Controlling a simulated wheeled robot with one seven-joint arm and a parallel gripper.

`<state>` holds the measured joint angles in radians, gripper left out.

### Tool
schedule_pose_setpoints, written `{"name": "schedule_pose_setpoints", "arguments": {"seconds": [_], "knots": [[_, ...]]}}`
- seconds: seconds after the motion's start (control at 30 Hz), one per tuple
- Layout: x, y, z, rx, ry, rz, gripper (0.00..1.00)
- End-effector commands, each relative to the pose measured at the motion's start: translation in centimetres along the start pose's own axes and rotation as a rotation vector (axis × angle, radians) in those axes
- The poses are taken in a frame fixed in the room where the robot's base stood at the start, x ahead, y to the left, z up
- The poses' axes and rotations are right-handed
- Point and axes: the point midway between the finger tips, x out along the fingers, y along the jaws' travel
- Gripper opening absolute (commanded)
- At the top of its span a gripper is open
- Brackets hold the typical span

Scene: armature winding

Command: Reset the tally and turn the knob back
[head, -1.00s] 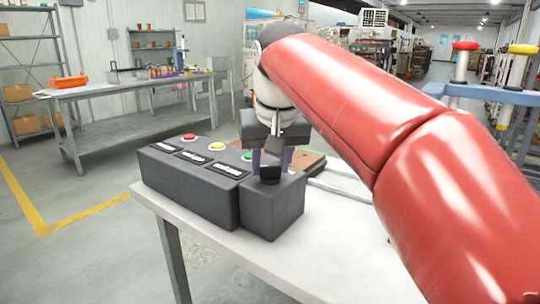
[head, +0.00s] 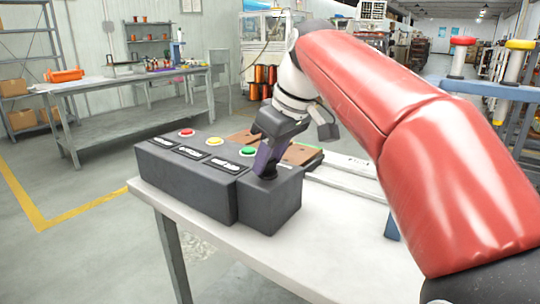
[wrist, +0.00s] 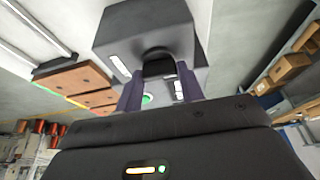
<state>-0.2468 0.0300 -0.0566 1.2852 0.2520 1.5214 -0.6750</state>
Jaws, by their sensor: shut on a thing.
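A dark grey control box (head: 192,183) stands on the white table. Its top carries a red button (head: 187,132), a yellow button (head: 215,141) and a green button (head: 248,152), each with a label plate. A lower block with a black knob (head: 268,174) joins its right end. My gripper (head: 267,163) reaches down over this block, its purple fingers shut on the knob. In the wrist view the black knob (wrist: 159,66) sits between the two fingers, and a green button (wrist: 148,99) shows close by. No tally display is readable.
The white table (head: 300,250) is bare to the front and right of the box. Brown boards (head: 300,153) and pale rails (head: 345,172) lie behind it. A grey workbench (head: 130,90) stands at the back left.

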Motion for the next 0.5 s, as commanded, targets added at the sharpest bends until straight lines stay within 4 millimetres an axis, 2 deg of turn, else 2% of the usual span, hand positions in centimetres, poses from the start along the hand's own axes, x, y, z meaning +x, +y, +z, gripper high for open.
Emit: {"name": "schedule_pose_setpoints", "arguments": {"seconds": [0.5], "knots": [[-0.03, 0.02, -0.05, -0.031, 0.001, -0.011, 0.15]]}}
